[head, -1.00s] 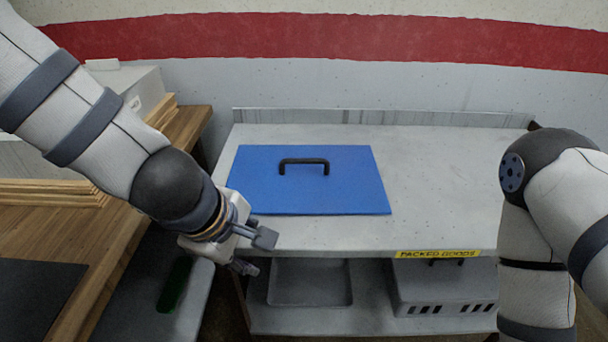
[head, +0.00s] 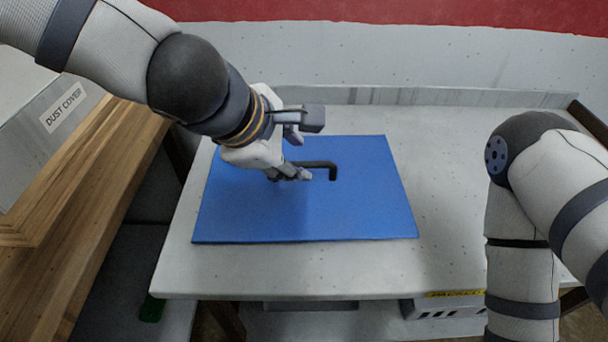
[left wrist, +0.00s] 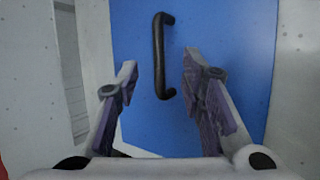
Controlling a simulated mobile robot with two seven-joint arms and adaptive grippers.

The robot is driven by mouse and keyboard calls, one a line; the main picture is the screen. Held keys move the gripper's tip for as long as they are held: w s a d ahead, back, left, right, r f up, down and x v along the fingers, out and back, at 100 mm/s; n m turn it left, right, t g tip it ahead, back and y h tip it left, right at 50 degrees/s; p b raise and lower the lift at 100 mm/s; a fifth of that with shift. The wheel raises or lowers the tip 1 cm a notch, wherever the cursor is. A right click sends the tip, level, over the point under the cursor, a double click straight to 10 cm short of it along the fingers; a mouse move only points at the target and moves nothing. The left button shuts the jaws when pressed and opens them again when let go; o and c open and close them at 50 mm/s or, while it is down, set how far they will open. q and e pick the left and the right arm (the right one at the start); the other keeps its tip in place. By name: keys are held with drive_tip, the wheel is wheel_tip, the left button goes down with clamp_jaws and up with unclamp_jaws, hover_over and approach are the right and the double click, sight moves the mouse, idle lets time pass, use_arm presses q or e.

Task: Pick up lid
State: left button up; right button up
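The lid (head: 360,215) is a flat blue rectangular panel lying on a light grey table. Its black bar handle (head: 322,165) stands up near the middle, partly hidden by my left gripper in the head view. My left gripper (head: 308,150) is over the lid at the handle's left end, open and empty. In the left wrist view the handle (left wrist: 159,55) runs lengthwise, ahead of and between the two spread fingers (left wrist: 160,80), over the blue lid (left wrist: 215,25). I see no contact with the handle. My right arm is at the right; its gripper is out of view.
The grey table (head: 450,200) is clear around the lid, with a raised back edge (head: 400,96). A wooden bench (head: 75,220) with a box labelled "DUST COVER" (head: 65,105) stands at the left. A shelf with bins (head: 445,307) is below the table.

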sight(303, 164)
use_arm(q)
drive_tip(key=shift+w+d+f, duration=0.1)
drive_tip(key=shift+w+f, duration=0.2)
drive_tip(key=shift+f, duration=0.1)
drive_tip(key=b+x, duration=0.2)
drive_tip(key=x, duration=0.2)
drive_tip(key=shift+s+f, duration=0.1)
drive_tip(key=shift+f, duration=0.25)
drive_tip(key=shift+r, duration=0.25)
clamp_jaws()
use_arm(e)
drive_tip(key=shift+s+f+g, duration=0.4)
drive_tip(key=shift+s+f, duration=0.55)
drive_tip(key=shift+f, duration=0.2)
